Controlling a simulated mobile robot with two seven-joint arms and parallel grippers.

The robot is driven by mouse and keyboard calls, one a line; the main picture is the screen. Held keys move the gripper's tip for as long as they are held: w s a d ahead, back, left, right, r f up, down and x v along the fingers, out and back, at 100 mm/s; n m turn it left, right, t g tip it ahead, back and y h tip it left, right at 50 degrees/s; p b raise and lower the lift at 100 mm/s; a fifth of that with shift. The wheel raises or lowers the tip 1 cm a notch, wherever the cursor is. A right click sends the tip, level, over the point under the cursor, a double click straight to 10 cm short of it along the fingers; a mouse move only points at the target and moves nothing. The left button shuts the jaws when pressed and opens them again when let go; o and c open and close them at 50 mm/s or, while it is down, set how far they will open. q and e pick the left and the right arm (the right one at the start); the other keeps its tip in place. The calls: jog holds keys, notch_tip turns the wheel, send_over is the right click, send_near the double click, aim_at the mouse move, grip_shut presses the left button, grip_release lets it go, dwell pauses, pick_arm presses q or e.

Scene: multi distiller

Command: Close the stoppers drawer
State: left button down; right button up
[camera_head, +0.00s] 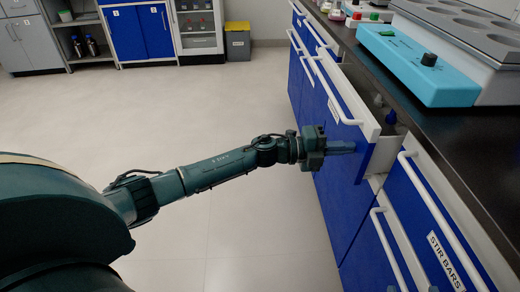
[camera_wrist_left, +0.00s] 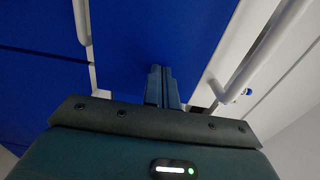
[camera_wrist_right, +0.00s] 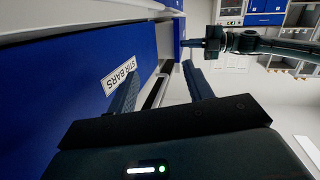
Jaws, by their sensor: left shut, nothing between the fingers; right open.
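A pulled-out drawer (camera_head: 345,118) with a blue front and white top bar handle stands out from the counter in the head view. I can read no label on it, so I cannot confirm it is the stoppers drawer. A dark blue object (camera_head: 391,117) shows inside. My left gripper (camera_head: 350,147) is shut and empty, its fingertips at the drawer's blue front; contact is unclear. In the left wrist view its closed fingers (camera_wrist_left: 162,82) point at a blue panel. My right gripper (camera_wrist_right: 160,90) is open and empty near the drawer labelled STIR BARS (camera_wrist_right: 80,85).
The STIR BARS drawer (camera_head: 425,225) with its long white handle is nearer me in the head view. A black countertop (camera_head: 480,150) holds a light-blue device (camera_head: 420,70). A grey bin (camera_head: 237,45) stands far off. The floor (camera_head: 180,110) left of the counter is clear.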

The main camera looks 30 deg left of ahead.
aim_at(371, 145)
pick_arm(q)
jog(key=x, duration=0.6)
jog(key=shift+w+d+b, duration=0.1)
jog(key=shift+d+b, duration=0.05)
jog(key=shift+b, duration=0.25)
jog(key=shift+w+d, duration=0.35)
jog(key=shift+d, duration=0.15)
jog(key=shift+r, duration=0.15)
pick_arm(e)
jog(key=shift+w+r+n+t+y, duration=0.3)
jog(key=shift+r+t+y, duration=0.1)
jog(key=shift+t, duration=0.1)
pick_arm(q)
jog(key=shift+w+d+r, duration=0.1)
jog(key=shift+d, duration=0.05)
pick_arm(e)
jog(key=shift+s, duration=0.1)
pick_arm(q)
jog(key=shift+a, duration=0.35)
jog(key=p+v, duration=0.2)
jog(key=v, duration=1.2)
jog(key=shift+s+f, duration=0.25)
pick_arm(e)
jog(key=shift+s+a+f+m+g+h, duration=0.15)
jog(key=shift+s+a+m+g+h, duration=0.15)
jog(key=shift+s+g, duration=0.2)
jog(key=shift+s+a+f+m+g+h, duration=0.2)
jog(key=shift+s+g+h, duration=0.2)
jog(key=shift+s, duration=0.2)
